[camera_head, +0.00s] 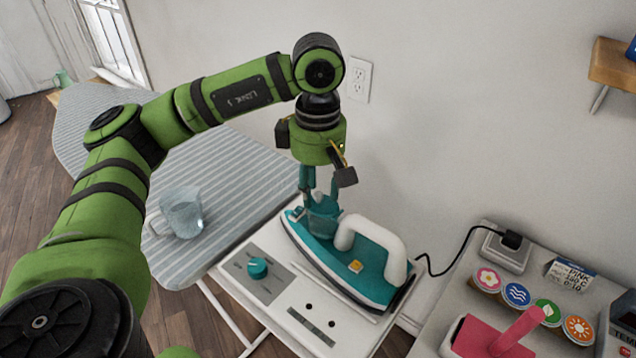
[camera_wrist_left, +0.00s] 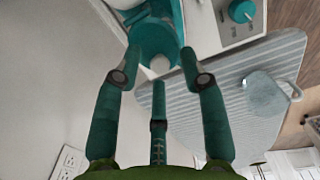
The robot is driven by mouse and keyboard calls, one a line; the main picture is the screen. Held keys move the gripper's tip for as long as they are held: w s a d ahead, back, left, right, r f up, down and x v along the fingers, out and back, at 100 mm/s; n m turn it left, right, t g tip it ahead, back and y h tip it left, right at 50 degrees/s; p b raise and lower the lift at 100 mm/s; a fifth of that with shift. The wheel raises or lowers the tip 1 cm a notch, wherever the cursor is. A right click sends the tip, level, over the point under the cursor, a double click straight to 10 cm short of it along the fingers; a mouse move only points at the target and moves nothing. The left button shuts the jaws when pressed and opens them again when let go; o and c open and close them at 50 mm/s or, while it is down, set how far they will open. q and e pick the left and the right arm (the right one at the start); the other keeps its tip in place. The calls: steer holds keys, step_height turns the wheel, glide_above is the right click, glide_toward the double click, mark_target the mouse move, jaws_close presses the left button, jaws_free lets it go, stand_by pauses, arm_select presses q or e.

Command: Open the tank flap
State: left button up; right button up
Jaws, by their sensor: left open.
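The teal and white iron (camera_head: 355,262) rests on the white panel at the end of the ironing board. Its white handle (camera_head: 375,240) points right and its teal nose points to the upper left. My left gripper (camera_head: 320,200) is over the nose end, fingers pointing down. In the left wrist view, its open fingertips (camera_wrist_left: 161,55) straddle the rounded teal tank part (camera_wrist_left: 154,40), with a pale round spot at its near edge. I cannot make out the flap itself or whether it is open. I cannot tell whether the fingers touch the iron. My right gripper is not in view.
A clear measuring jug (camera_head: 183,212) stands on the striped ironing board (camera_head: 225,170). The panel has a teal knob (camera_head: 257,268). The iron's black cord runs right to a socket box (camera_head: 506,250). A side table holds several round coloured discs and a pink object (camera_head: 490,340). A wall rises behind.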

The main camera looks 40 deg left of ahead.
arm_select(q)
steer(key=shift+c, duration=0.4)
steer(key=c, duration=0.7)
jaws_close()
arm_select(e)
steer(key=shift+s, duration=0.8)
